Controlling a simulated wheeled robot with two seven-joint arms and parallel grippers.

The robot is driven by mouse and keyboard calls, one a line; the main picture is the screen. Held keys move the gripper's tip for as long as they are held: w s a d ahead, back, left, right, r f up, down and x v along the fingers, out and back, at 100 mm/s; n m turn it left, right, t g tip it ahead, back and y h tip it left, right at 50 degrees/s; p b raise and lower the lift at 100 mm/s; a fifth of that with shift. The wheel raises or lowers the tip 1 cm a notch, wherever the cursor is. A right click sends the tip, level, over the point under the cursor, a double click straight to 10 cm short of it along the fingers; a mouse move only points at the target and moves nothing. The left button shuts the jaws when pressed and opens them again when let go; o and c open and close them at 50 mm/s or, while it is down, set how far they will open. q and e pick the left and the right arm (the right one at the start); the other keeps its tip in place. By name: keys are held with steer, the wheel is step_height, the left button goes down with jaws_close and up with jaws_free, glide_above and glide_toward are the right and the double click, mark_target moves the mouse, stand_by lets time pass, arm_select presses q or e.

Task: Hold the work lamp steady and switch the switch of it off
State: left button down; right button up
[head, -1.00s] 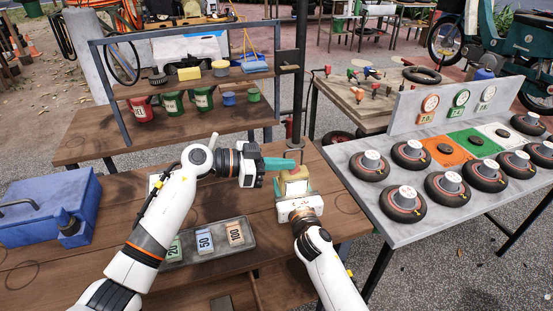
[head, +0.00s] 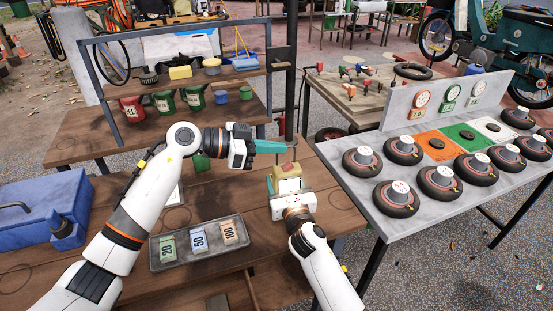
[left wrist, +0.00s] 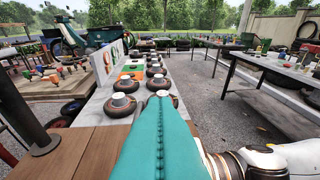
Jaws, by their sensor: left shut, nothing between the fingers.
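The work lamp (head: 287,172) is a small cream-yellow block with a red part on top, standing on the wooden bench right of centre. My right gripper (head: 288,184) comes from the front, with its teal fingers on both sides of the lamp, and appears shut on it. The gripper's body hides the lamp's lower front. My left gripper (head: 283,147) is shut and empty. Its teal fingertips point right, just above and behind the lamp's top, apparently apart from it. In the left wrist view the shut teal fingers (left wrist: 160,120) fill the middle and the lamp is not seen. The switch's position cannot be told.
A dark upright post (head: 291,85) stands close behind the lamp. A grey tray (head: 157,262) with numbered packets lies on the bench, and a blue toolbox (head: 40,205) sits at far left. A grey table (head: 365,205) with several wheel-like pieces is at the right.

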arm_select(q)
steer(key=s+a+r, duration=0.2)
steer(key=a+r, duration=0.3)
steer(key=a, duration=0.3)
steer(key=shift+s+r, duration=0.2)
steer(key=shift+h, duration=0.4)
steer(key=a+f, duration=0.1)
steer(key=f, duration=0.1)
steer(key=a+f, duration=0.2)
steer(key=shift+s+a, duration=0.15)
steer(key=shift+s, duration=0.25)
glide_above(275, 171)
steer(key=a, duration=0.2)
step_height(275, 171, down, 2)
steer(key=shift+w+d+f, duration=0.1)
steer(key=shift+d+f, duration=0.4)
steer(key=shift+f, duration=0.4)
steer(key=shift+d+f, duration=0.5)
steer(key=shift+f, duration=0.4)
